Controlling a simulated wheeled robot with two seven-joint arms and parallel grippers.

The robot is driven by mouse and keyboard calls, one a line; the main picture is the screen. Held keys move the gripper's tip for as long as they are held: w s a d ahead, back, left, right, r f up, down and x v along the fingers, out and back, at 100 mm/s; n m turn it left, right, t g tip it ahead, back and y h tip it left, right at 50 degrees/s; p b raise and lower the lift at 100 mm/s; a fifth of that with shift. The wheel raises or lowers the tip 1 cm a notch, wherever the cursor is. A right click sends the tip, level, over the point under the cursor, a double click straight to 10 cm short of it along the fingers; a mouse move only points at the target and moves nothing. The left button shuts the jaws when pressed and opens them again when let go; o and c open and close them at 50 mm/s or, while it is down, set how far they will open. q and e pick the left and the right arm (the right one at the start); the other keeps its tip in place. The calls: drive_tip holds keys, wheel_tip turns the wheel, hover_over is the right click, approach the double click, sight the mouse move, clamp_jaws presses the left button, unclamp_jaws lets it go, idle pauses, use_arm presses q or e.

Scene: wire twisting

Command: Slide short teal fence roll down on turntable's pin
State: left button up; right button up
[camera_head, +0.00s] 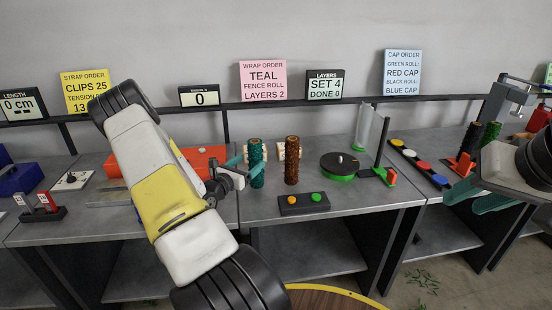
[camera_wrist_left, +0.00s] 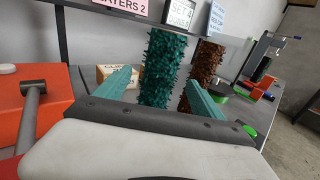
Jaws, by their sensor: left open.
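The short teal fence roll (camera_head: 256,163) stands upright on the table, left of a brown roll (camera_head: 292,160). My left gripper (camera_head: 244,167) is open at the teal roll. In the left wrist view the teal roll (camera_wrist_left: 162,65) stands between its two teal fingers, which do not visibly press on it; exact contact is unclear. The black turntable (camera_head: 345,163) with a green base and a short pin on top is to the right, with no roll on it. My right gripper (camera_head: 478,197) is at the right, its teal fingers apart and nothing between them.
A button box (camera_head: 303,203) with orange and green buttons lies in front of the rolls. A clear upright panel (camera_head: 368,132) stands behind the turntable. A cap strip (camera_head: 418,162) lies right of it. An orange box (camera_head: 200,158) is behind my left arm.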

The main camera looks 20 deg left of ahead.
sight(256, 156)
use_arm(q)
drive_tip(key=w, duration=0.5)
drive_tip(key=shift+w+d+r, duration=0.1)
drive_tip(key=shift+d+r, duration=0.1)
drive_tip(key=shift+d, duration=0.05)
drive_tip(key=c, duration=1.6)
